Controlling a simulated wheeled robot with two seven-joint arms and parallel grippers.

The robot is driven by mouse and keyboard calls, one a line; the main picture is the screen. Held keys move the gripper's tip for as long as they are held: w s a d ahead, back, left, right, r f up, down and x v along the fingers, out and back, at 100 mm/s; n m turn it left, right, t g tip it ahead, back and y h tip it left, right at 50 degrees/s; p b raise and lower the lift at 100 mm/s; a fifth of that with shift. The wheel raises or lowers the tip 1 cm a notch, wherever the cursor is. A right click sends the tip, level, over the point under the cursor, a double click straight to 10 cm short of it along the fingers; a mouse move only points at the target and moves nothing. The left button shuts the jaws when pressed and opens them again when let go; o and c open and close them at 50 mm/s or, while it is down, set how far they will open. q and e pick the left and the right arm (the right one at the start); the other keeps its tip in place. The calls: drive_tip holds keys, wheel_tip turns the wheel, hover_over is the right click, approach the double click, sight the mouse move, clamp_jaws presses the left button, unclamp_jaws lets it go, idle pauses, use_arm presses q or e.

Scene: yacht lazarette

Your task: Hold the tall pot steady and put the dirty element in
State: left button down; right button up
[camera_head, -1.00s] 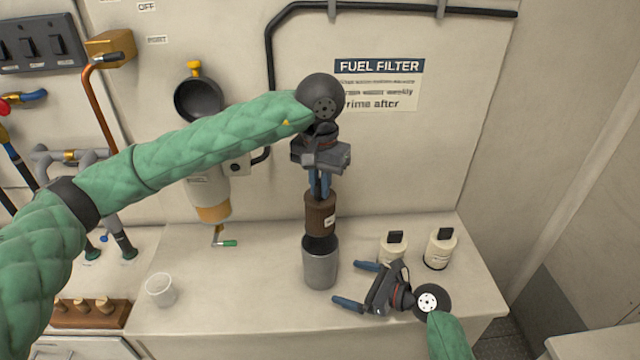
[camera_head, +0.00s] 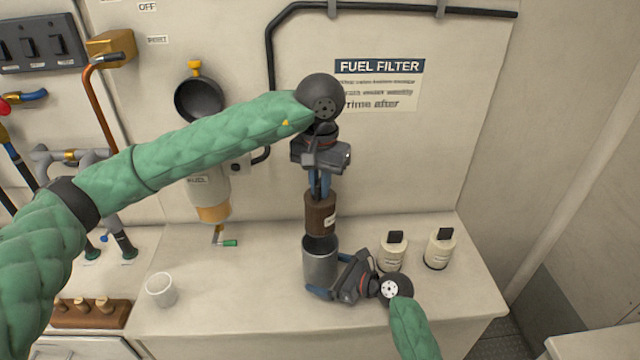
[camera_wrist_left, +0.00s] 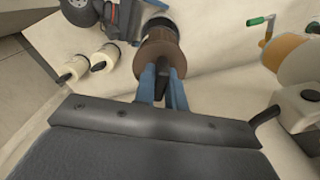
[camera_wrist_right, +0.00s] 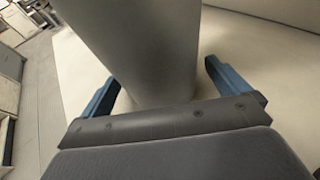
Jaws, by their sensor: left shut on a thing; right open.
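The dirty element (camera_head: 320,214) is a brown cylinder with a small white label, held upright over the tall pot. My left gripper (camera_head: 319,192) is shut on its top, and the left wrist view shows the blue fingers (camera_wrist_left: 163,92) closed at the brown element (camera_wrist_left: 158,50). The tall pot (camera_head: 320,263) is a grey metal cylinder standing on the bench, its dark mouth just below the element. My right gripper (camera_head: 325,285) is open at the pot's lower right side. In the right wrist view the pot (camera_wrist_right: 140,50) stands between the spread blue fingers (camera_wrist_right: 160,85).
Bench between cup and pot is clear.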

drive_tip(key=shift+w+a+f, duration=0.15)
drive_tip(key=shift+w+a, duration=0.15)
drive_tip(key=shift+a, duration=0.15)
drive_tip(key=c, duration=0.9)
drive_tip(key=shift+o, duration=0.2)
